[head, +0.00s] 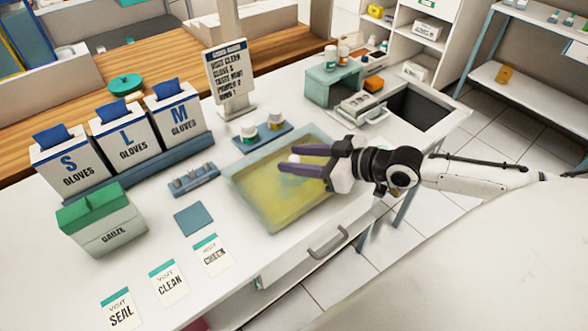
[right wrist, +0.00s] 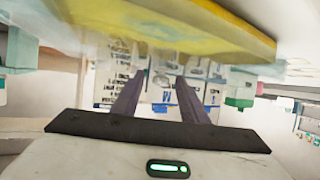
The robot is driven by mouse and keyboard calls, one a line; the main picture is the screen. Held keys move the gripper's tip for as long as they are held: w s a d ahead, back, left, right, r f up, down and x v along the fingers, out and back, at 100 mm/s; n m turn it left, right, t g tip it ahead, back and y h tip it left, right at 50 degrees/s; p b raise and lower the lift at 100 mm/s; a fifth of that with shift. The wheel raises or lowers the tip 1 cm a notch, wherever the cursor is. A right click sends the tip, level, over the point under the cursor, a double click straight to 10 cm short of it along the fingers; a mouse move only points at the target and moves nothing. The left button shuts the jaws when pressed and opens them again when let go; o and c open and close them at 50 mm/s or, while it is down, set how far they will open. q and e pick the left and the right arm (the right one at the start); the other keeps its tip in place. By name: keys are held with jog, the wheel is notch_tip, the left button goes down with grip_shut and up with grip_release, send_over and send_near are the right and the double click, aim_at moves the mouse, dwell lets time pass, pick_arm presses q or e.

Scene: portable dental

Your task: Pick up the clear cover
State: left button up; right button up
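A shallow see-through cover or tray with a pale blue-grey rim (head: 243,203) lies on the white counter, with a yellow mat or slab (head: 270,195) showing in it. I cannot tell whether the clear part lies over the yellow part or beneath it. My right gripper (head: 287,158) reaches in from the right over its far right part. Its two purple fingers are apart with nothing seen between them. In the right wrist view the fingers (right wrist: 160,98) are also apart, and the yellow slab (right wrist: 190,32) crosses the top. My left gripper is not in view.
Glove boxes (head: 127,135), a gauze box (head: 102,225) and printed cards (head: 168,282) stand or lie to the left. A blue tray with small jars (head: 249,133) sits just behind. A sign (head: 228,72), a teal stand (head: 333,82) and a dark sink (head: 420,108) are farther back.

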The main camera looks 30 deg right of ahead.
jog(key=shift+w+a+f, duration=0.2)
jog(key=shift+w+a, duration=0.05)
jog(key=shift+w, duration=0.2)
jog(key=shift+c, duration=0.2)
grip_shut()
jog(key=shift+r, duration=0.15)
